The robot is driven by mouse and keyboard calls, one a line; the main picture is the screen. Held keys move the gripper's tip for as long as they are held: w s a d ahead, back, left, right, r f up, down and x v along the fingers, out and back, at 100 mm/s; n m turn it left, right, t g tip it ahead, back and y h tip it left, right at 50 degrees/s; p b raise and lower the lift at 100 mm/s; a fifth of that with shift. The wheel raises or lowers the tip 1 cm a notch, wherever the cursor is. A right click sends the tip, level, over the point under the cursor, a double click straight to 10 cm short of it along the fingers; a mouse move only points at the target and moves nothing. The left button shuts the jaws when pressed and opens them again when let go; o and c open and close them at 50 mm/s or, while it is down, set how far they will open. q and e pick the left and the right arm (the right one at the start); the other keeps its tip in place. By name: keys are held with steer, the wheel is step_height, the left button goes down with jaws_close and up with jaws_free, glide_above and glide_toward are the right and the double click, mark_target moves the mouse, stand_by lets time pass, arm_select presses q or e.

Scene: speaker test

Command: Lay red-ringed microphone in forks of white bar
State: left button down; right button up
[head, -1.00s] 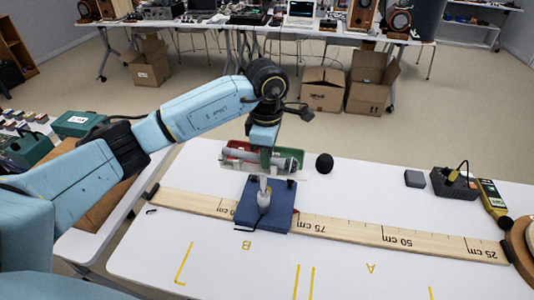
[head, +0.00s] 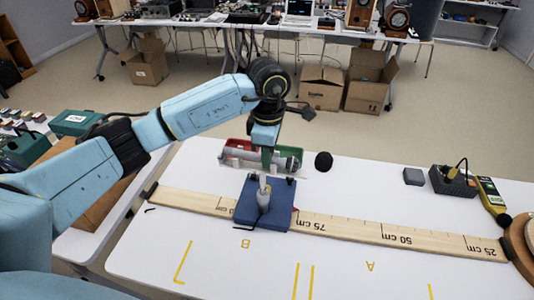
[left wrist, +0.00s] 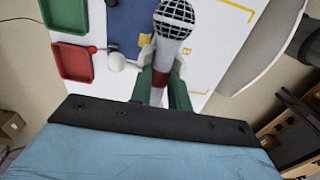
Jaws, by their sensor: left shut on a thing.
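The red-ringed microphone (left wrist: 166,58) has a silver mesh head, a grey body and a red ring between the fingers in the left wrist view. In the head view the microphone (head: 290,161) lies level, mesh head to the right, above the far part of the table. My left gripper (head: 266,157) points down, shut on its body; its green fingers (left wrist: 162,84) show on both sides of it. A pale upright piece (head: 263,198) stands on a blue block (head: 245,212) nearer than the gripper. I cannot make out forks on a white bar. My right gripper is out of view.
Red and green trays (head: 236,144) lie behind the gripper. A wooden ruler (head: 385,236) crosses the table at the block. A dark box (head: 452,182) and yellow meter (head: 491,198) are at the right.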

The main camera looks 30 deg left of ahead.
arm_select(q)
steer(key=shift+w+d, duration=0.1)
steer(key=shift+d, duration=0.05)
steer(key=c, duration=1.2)
jaws_free()
steer(key=shift+w, duration=0.1)
steer(key=shift+c, duration=0.2)
steer(key=shift+f, duration=0.1)
